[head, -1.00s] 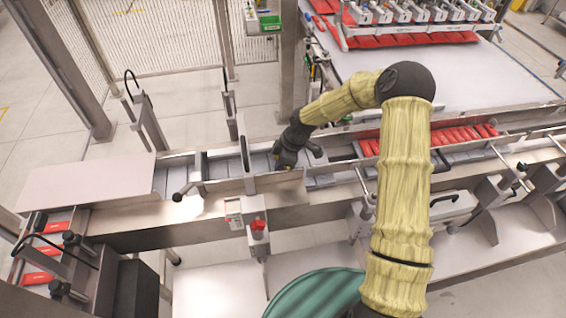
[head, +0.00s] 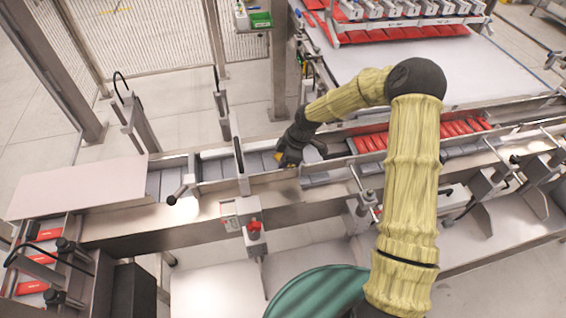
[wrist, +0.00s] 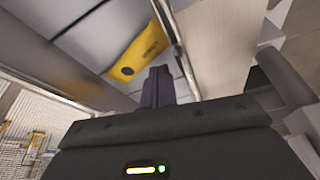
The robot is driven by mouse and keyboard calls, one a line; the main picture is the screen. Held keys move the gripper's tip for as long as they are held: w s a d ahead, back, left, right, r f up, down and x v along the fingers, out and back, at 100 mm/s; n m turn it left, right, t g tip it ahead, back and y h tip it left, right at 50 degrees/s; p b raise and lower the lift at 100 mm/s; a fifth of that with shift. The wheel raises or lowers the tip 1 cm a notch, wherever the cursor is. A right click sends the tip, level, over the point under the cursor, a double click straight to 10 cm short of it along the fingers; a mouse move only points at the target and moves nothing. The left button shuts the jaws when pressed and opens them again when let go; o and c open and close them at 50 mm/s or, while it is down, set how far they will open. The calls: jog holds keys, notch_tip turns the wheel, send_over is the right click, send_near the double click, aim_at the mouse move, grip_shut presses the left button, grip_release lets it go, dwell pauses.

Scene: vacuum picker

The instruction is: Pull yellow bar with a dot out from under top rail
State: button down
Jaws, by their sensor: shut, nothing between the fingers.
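The yellow bar (wrist: 145,50) with a dark round dot shows in the wrist view, lying across grey slats just beyond my fingertips. A shiny metal rail (wrist: 176,42) runs past the bar's right end; I cannot tell how much of the bar it covers. My gripper (wrist: 160,78) is shut and empty, its dark fingers close to the bar's near edge. I cannot tell whether they touch it. In the head view my gripper (head: 290,158) is down at the conveyor channel, and a small yellow patch beside it is too small to identify.
Red packs (head: 415,138) lie in the channel to the right. An upright metal plate (head: 238,158) stands left of my gripper. A red button (head: 254,228) is on the front side. A white table (head: 420,75) and picker heads (head: 410,10) are behind.

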jog(key=p+v, duration=0.6)
jog(key=v, duration=0.3)
jog(key=shift+s+d+r, duration=0.1)
jog(key=shift+s+r, duration=0.05)
jog(key=s+d+r+m+t+h+b, duration=0.1)
jog(key=s+d+r+m+b, duration=0.1)
jog(key=s+m, duration=0.4)
jog(key=s+d+r+m+t+h+b, duration=0.1)
jog(key=s+d+r+m+b, duration=0.1)
jog(key=s+d+r+m, duration=0.2)
jog(key=s+d+r+m+h+b, duration=0.1)
jog(key=s+d+r+m+b, duration=0.1)
jog(key=s+d+m, duration=0.5)
jog(key=s+r+m, duration=0.1)
jog(key=s, duration=0.2)
jog(key=shift+s+d+r+m+t+h, duration=0.3)
jog(key=shift+s+d+r+t+h, duration=0.05)
jog(key=shift+d+t+h, duration=0.05)
